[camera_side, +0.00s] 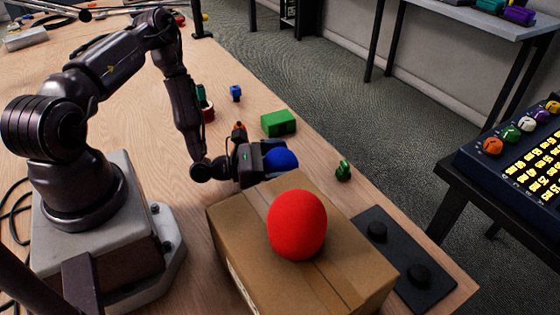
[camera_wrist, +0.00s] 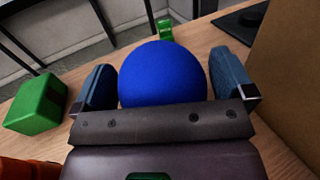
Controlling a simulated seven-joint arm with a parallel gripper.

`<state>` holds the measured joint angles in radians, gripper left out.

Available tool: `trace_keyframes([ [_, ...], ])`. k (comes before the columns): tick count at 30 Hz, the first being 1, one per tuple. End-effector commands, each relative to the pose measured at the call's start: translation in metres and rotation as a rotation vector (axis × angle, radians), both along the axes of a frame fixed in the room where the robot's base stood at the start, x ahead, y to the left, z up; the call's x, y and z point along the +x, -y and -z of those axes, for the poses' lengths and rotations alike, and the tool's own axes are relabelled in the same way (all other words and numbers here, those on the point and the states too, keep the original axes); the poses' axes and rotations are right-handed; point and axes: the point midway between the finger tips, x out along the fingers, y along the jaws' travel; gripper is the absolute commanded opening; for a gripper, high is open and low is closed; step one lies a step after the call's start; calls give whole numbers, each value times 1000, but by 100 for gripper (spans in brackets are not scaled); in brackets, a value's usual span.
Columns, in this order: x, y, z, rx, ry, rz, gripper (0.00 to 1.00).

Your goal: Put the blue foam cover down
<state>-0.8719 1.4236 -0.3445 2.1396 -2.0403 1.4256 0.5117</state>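The blue foam cover (camera_side: 281,159) is a round blue ball at the end of my gripper (camera_side: 264,162), just behind the cardboard box in the side view. In the wrist view the blue foam cover (camera_wrist: 163,75) fills the gap between the two fingers of my gripper (camera_wrist: 165,82), with a finger against each side. My gripper is shut on it. The box hides the space below the cover, so its height above the table is hard to tell.
A cardboard box (camera_side: 240,240) carries a red foam ball (camera_side: 297,225). A green block (camera_side: 278,123), a small green piece (camera_side: 343,171) and a blue piece (camera_side: 235,93) lie on the wooden table. A dark plate with two knobs (camera_side: 400,243) lies right of the box.

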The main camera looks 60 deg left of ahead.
Motion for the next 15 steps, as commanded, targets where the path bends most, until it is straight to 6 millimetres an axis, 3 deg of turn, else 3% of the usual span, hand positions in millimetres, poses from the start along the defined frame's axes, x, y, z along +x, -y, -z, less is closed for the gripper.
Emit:
trace_keyframes([
  [7, -9, -4, -3, -1, -3, -1, 100],
  [15, -61, -26, -3, 0, -4, -4, 100],
])
